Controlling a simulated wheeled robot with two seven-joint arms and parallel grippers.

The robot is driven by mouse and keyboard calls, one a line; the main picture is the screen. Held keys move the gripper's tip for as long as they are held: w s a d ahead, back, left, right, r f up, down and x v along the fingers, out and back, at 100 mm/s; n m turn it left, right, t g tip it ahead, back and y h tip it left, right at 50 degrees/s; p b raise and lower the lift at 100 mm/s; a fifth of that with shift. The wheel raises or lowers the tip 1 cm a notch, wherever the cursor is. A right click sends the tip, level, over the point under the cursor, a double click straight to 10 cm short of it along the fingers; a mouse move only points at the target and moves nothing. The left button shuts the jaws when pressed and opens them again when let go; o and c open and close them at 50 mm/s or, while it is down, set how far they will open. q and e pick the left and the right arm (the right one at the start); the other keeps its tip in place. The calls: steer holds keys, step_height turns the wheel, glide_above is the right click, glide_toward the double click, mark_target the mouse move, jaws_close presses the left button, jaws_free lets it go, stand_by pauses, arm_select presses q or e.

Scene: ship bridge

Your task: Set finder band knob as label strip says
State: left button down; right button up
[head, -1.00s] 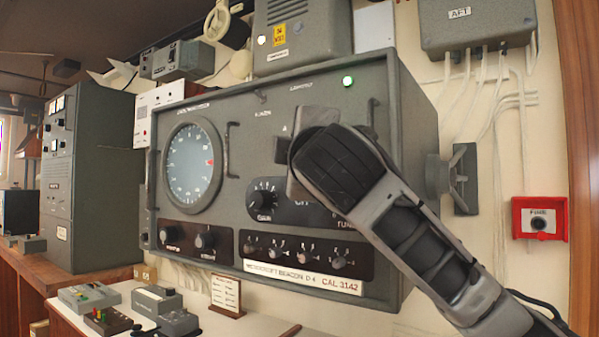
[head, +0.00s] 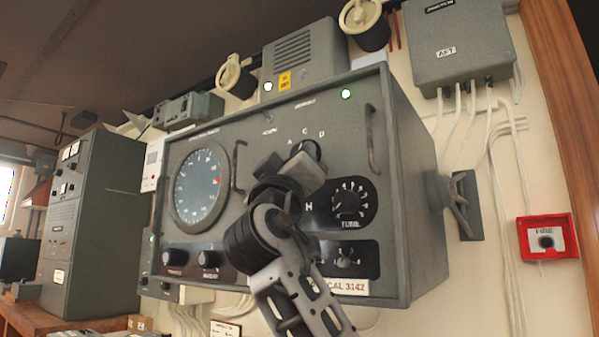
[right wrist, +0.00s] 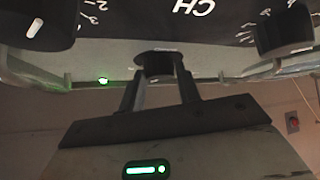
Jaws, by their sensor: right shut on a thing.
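The finder's grey front panel (head: 235,150) fills the middle of the head view. The band knob (head: 305,149) is dark, at the panel's upper right, with letters A, C and D around it. My right gripper (head: 294,160) covers much of it and hides its pointer. In the right wrist view the dark round knob (right wrist: 155,62) sits between the two fingertips of my right gripper (right wrist: 158,82), which is shut on it. My left gripper is not in view.
The tune knob (head: 347,203) and a row of small knobs (head: 344,258) lie right of and below my gripper. Panel handles (head: 372,140) stick out. A round dial (head: 200,184) is at left. A red fire box (head: 547,238) is on the wall.

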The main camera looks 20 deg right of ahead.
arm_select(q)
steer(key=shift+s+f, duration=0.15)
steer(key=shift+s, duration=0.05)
arm_select(e)
steer(key=shift+w+a+f+m+g+h, duration=0.1)
steer(key=shift+m+g+h, duration=0.85)
steer(key=shift+m+h, duration=0.55)
steer(key=shift+w+a+m+g+h, duration=0.1)
steer(key=shift+m+g+h, duration=1)
steer(key=shift+m, duration=1.1)
steer(key=o, duration=1)
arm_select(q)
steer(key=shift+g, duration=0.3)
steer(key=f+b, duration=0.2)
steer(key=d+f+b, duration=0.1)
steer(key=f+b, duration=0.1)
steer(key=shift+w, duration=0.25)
arm_select(e)
steer(key=v, duration=1.6)
steer(key=shift+w+f, duration=0.1)
steer(key=shift+w, duration=0.1)
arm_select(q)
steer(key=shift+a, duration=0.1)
